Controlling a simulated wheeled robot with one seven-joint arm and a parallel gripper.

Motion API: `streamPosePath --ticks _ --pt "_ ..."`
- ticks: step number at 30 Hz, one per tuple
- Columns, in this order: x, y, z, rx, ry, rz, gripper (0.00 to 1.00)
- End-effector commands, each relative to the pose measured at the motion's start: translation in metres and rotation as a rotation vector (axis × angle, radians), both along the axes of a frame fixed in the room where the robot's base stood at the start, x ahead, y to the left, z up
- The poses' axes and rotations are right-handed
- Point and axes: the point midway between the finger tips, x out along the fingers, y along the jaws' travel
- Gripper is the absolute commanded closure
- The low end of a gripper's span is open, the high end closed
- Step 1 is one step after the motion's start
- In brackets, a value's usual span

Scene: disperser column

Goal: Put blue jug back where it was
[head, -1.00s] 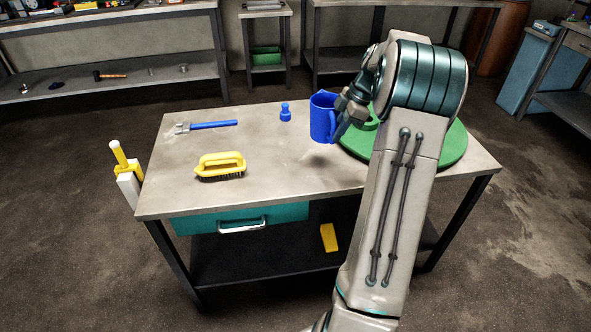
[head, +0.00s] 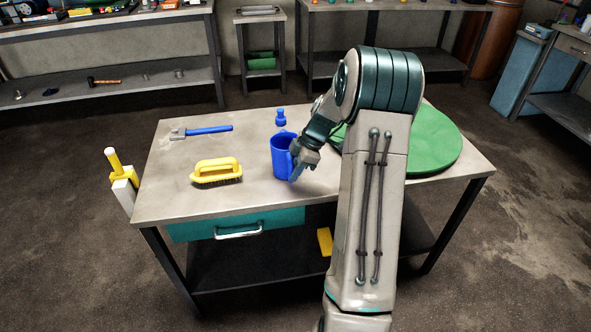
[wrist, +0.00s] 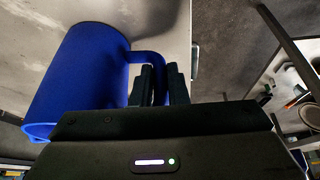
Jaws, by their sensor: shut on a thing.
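The blue jug (head: 282,157) is upright over the middle of the workbench, left of the green round board (head: 435,140). My gripper (head: 297,172) is at the jug's right side, shut on its handle. In the wrist view the jug (wrist: 85,75) fills the left, and its handle runs between the two dark fingers of my gripper (wrist: 160,85). I cannot tell whether the jug's base touches the bench top or hangs just above it.
On the workbench (head: 240,190) a yellow brush (head: 217,170) lies left of the jug. A blue-handled hammer-like tool (head: 205,130) and a small blue bottle-shaped piece (head: 280,117) are behind. The bench's front middle is clear. A teal drawer (head: 200,226) is below.

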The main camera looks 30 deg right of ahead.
Motion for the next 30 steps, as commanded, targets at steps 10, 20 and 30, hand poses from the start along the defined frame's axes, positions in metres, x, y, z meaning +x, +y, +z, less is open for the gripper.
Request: streamPosePath --ticks 10,20,30 --pt "0.000 0.000 -0.001 0.000 -0.001 0.001 0.72" --pt "0.000 0.000 0.000 0.000 -0.001 0.001 0.64" --pt "-0.006 -0.019 0.047 -0.004 -0.006 -0.001 0.64"
